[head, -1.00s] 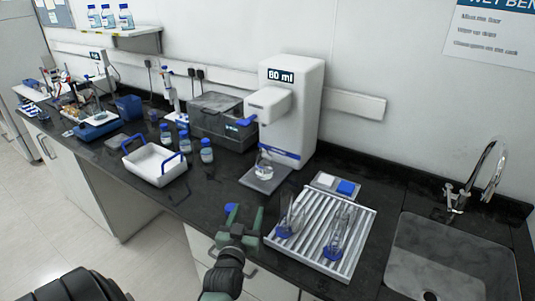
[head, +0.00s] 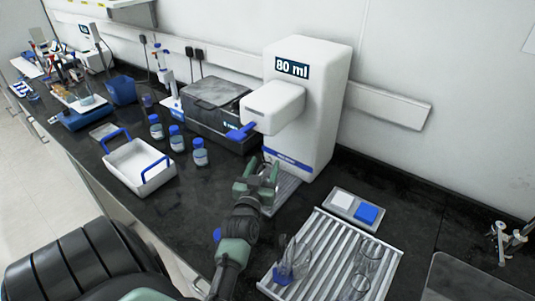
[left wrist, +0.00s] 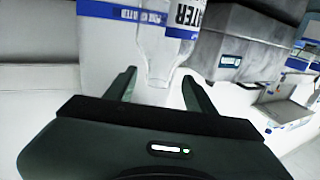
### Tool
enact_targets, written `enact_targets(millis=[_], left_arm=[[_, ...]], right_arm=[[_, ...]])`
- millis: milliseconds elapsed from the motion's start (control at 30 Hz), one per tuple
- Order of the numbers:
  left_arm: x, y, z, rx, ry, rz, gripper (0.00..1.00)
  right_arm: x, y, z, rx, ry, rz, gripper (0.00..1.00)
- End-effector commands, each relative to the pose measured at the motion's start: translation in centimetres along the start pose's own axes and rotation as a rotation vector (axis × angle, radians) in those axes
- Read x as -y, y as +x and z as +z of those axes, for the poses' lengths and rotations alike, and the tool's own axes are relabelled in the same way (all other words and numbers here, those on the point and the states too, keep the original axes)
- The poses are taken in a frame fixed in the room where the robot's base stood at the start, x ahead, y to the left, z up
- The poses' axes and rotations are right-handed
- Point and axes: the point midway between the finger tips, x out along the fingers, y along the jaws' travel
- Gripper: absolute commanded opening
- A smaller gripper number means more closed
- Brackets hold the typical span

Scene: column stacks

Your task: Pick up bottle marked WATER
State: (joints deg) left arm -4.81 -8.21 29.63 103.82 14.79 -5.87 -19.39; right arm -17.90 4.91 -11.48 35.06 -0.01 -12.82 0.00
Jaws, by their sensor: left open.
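My left gripper (head: 258,182) is open at the white dispenser marked 80 ml (head: 312,110), over its drip plate. In the left wrist view a clear glass vessel (left wrist: 160,52) stands just beyond and between the open fingers (left wrist: 158,88); contact cannot be told. Letters "TER" show on a white label (left wrist: 187,14) at its upper right; I cannot tell whether the label is on the vessel or behind it. In the head view the gripper mostly hides the vessel. Three blue-capped bottles (head: 177,139) stand left of the dispenser, their labels unreadable. My right gripper is out of view.
A ribbed metal tray (head: 322,262) with clear glassware lies right of my left arm. A small plate with white and blue pads (head: 354,209) sits behind it. A white blue-handled tray (head: 140,172) and a grey box (head: 214,112) stand left. Dark counter between is mostly clear.

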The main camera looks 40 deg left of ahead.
Motion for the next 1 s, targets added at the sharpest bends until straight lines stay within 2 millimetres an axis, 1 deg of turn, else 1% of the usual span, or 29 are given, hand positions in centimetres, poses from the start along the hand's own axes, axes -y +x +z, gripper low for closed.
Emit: enact_targets(millis=[33,133,300,433,600,633,667,700,767,800,833,1000], left_arm=[[0.0,0.7,0.2,-0.003,-0.001,-0.001,0.54],[-0.1,2.2,0.2,-0.004,-0.002,-0.001,0.54],[-0.2,4.5,0.1,-0.003,0.000,-0.001,0.54],[-0.2,5.2,0.0,0.001,0.000,-0.001,0.54],[-0.2,5.1,-0.1,0.001,0.001,-0.001,0.54],[-0.2,5.1,-0.1,0.001,0.001,-0.001,0.52],[-0.2,5.1,-0.1,0.001,0.001,-0.001,0.43],[-0.2,5.1,-0.1,0.001,0.001,-0.001,0.32],[-0.2,5.1,-0.1,0.001,0.001,-0.001,0.15],[-0.2,5.1,-0.1,0.001,0.001,-0.001,0.04],[-0.2,5.1,-0.1,0.001,0.001,-0.001,0.00],[-0.2,5.1,-0.1,0.001,0.000,-0.001,0.00]], right_arm=[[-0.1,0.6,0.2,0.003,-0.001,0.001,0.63],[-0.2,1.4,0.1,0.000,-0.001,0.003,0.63],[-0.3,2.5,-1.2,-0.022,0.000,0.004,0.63],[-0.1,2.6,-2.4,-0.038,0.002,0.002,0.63],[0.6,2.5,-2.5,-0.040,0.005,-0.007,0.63],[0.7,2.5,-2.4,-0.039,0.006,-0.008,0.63],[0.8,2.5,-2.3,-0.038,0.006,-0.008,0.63],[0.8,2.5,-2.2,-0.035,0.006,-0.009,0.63],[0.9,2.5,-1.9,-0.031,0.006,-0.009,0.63],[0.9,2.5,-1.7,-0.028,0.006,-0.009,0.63],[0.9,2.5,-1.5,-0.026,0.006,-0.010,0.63],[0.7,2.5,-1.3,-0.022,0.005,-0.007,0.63]])
